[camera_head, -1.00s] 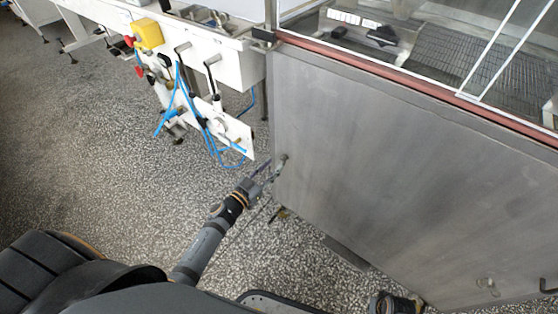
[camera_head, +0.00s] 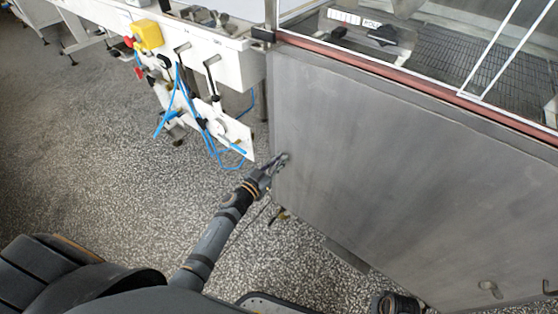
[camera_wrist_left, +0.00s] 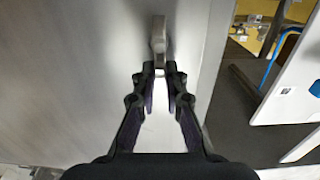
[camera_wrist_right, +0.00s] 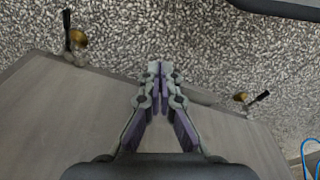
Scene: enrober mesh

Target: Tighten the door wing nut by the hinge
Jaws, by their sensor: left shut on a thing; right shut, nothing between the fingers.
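The large grey steel door panel (camera_head: 400,180) fills the right of the head view. The wing nut (camera_wrist_left: 158,34), a small metal piece, stands out from the panel near its edge in the left wrist view. My left gripper (camera_head: 281,161) is at the panel's left edge, shut on the wing nut; its fingertips (camera_wrist_left: 159,71) meet the nut's near end. In the head view the fingers mostly hide the nut. My right gripper's fingers (camera_wrist_right: 158,72) are shut and empty, above a grey surface and the speckled floor. No hinge can be made out clearly.
A small round fitting (camera_head: 490,288) and a dark handle (camera_head: 548,287) are low on the panel at right. A white machine (camera_head: 215,60) with blue hoses and a yellow box (camera_head: 148,35) stands at left. Two brass-coloured fittings (camera_wrist_right: 78,40) show in the right wrist view.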

